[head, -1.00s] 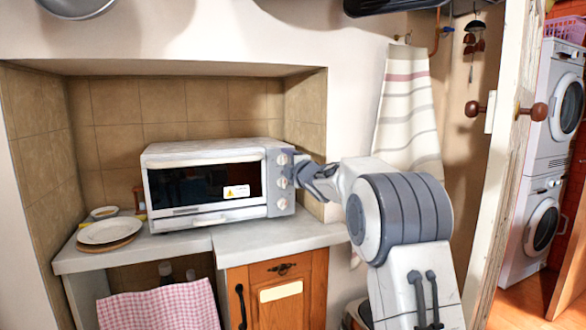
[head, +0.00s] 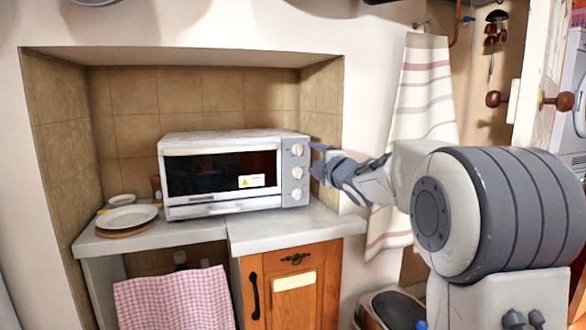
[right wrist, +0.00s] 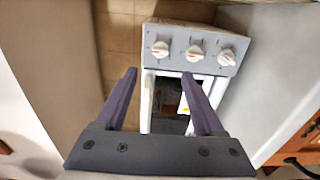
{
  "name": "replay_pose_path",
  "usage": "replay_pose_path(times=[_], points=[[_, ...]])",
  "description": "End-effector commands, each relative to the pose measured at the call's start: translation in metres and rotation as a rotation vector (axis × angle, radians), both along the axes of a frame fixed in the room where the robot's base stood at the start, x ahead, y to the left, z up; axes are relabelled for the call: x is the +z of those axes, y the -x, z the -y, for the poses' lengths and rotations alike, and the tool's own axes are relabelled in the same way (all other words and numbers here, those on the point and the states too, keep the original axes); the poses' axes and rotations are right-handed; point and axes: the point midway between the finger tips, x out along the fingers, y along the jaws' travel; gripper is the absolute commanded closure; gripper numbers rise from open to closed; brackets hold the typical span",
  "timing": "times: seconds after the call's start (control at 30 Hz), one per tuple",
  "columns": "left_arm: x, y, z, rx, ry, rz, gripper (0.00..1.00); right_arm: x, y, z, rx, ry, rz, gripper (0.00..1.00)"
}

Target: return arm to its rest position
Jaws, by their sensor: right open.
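My right arm reaches in from the right in the head view. Its gripper (head: 320,161) is beside the right side of the white toaster oven (head: 222,205), near the knobs on the oven's grey control panel (head: 295,172). In the right wrist view the two purple-grey fingers of the gripper (right wrist: 159,75) are spread apart with nothing held between them. The oven's knobs (right wrist: 194,53) show beyond the fingertips, and its dark glass door shows between the fingers. The oven door is shut. My left gripper is not in view.
The oven stands on a grey counter (head: 270,236) in a tiled alcove. A plate (head: 127,217) lies to its left. A striped towel (head: 415,115) hangs behind my right arm. A wooden cabinet (head: 315,300) is below, and a black-lidded bin (head: 395,308) is on the floor.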

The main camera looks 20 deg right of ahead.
Motion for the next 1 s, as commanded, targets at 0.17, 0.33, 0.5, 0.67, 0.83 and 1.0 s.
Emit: replay_pose_path(times=[0.17, 0.33, 0.5, 0.67, 0.83, 1.0], points=[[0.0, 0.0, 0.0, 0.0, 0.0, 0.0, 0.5, -0.009, 0.002, -0.013, 0.0, -0.049, -0.035, 0.3], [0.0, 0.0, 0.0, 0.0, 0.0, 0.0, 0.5, -0.061, 0.029, -0.08, -0.023, -0.301, -0.243, 0.3], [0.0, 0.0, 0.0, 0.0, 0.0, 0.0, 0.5, -0.14, 0.099, -0.156, -0.099, -0.569, -0.57, 0.3], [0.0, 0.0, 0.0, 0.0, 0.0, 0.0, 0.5, -0.205, 0.19, -0.207, -0.225, -0.736, -0.871, 0.3], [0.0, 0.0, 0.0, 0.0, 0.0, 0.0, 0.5, -0.256, 0.292, -0.235, -0.389, -0.815, -1.152, 0.3], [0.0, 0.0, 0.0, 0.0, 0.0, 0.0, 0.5, -0.285, 0.375, -0.241, -0.544, -0.819, -1.349, 0.3]])
